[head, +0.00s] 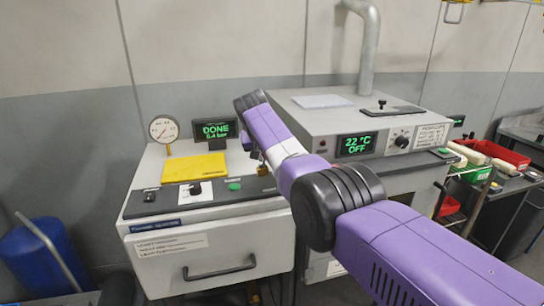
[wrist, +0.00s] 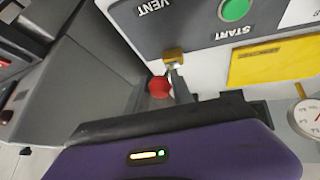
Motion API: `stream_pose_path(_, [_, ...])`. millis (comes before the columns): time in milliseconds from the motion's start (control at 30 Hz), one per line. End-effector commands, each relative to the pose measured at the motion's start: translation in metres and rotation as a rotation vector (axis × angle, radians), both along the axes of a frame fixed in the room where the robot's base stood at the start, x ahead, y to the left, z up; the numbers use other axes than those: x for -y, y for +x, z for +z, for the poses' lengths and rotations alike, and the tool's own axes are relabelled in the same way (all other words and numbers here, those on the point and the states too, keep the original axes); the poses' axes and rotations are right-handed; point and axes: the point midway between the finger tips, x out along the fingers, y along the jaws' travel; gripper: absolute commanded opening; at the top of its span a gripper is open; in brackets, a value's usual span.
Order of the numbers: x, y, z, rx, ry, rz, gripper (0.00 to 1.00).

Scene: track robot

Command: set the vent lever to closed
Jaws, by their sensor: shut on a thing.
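The vent valve has a brass body (wrist: 174,55) on the panel's front edge, below the upside-down VENT label (wrist: 155,7) in the wrist view. A red knob (wrist: 159,87) of the vent lever shows beside my gripper (wrist: 177,76). My gripper's narrow grey fingers are shut on the vent lever, close to the brass body. The fingers cover part of the lever, so its exact angle is hard to tell. In the head view the brass part (head: 262,170) shows small at the machine's right front, and my arm hides most of the lever.
The machine carries a pressure gauge (head: 163,129), a display (head: 215,130) reading DONE 0.4 bar, a yellow plate (head: 194,167), a green START button (wrist: 235,9) and a drawer handle (head: 219,268). An oven (head: 320,112) reading 22 °C OFF stands close on the right.

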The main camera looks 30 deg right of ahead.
Motion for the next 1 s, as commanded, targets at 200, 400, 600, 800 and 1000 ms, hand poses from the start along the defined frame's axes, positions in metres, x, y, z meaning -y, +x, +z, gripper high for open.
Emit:
stream_pose_path(200, [-0.0038, -0.0031, 0.0023, -0.044, 0.015, 0.002, 0.0])
stream_pose_path(400, [-0.0043, -0.0059, 0.0036, -0.064, 0.021, 0.002, 0.0])
stream_pose_path(600, [-0.0043, -0.0065, 0.0052, -0.068, 0.023, 0.002, 0.0])
stream_pose_path(800, [-0.0043, -0.0063, 0.0063, -0.066, 0.022, 0.002, 0.0])
stream_pose_path(1000, [-0.004, -0.0061, 0.0068, -0.065, 0.022, 0.002, 0.5])
